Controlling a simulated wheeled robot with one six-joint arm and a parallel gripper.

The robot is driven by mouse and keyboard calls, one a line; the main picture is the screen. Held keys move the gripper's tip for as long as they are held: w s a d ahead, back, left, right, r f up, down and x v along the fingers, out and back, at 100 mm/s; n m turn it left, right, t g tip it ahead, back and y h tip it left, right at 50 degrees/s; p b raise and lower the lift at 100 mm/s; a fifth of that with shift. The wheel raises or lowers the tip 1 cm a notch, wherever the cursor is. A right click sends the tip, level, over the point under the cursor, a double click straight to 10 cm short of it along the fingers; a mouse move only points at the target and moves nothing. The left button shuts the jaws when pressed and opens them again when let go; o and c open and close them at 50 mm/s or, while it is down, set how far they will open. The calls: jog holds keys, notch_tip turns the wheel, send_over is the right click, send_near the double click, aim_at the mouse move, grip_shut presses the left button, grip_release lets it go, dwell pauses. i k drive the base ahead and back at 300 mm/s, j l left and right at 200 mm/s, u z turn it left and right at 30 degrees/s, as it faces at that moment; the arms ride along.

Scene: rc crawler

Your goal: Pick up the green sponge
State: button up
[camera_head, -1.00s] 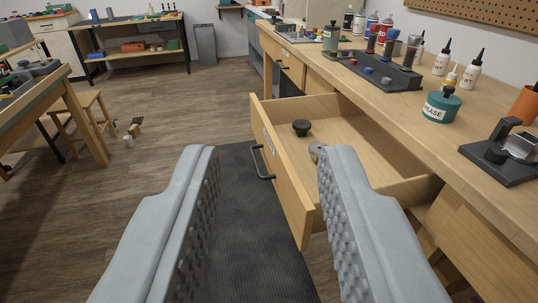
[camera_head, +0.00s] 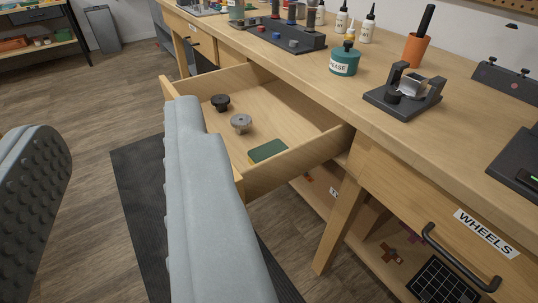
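The green sponge (camera_head: 268,151) lies flat in the open wooden drawer (camera_head: 310,148), near its front right corner. It has a dark green top and a yellowish edge. My gripper (camera_head: 115,150) is open and empty. Its right finger stands in front of the drawer's left front part and hides some of it. The left finger is cut off at the picture's left edge. The sponge is to the right of both fingers.
A black knob (camera_head: 220,102) and a grey knob (camera_head: 241,123) also lie in the drawer. The workbench (camera_head: 330,75) above holds a green grease pot (camera_head: 344,60), a black fixture (camera_head: 403,92) and bottles. A drawer labelled WHEELS (camera_head: 440,225) is shut at right.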

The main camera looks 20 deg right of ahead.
aim_at(257, 155)
jog(key=z, duration=1.8)
jog(key=u, duration=1.35)
jog(key=i+l+u, duration=0.35)
jog(key=l, duration=0.3)
jog(key=k, duration=0.05)
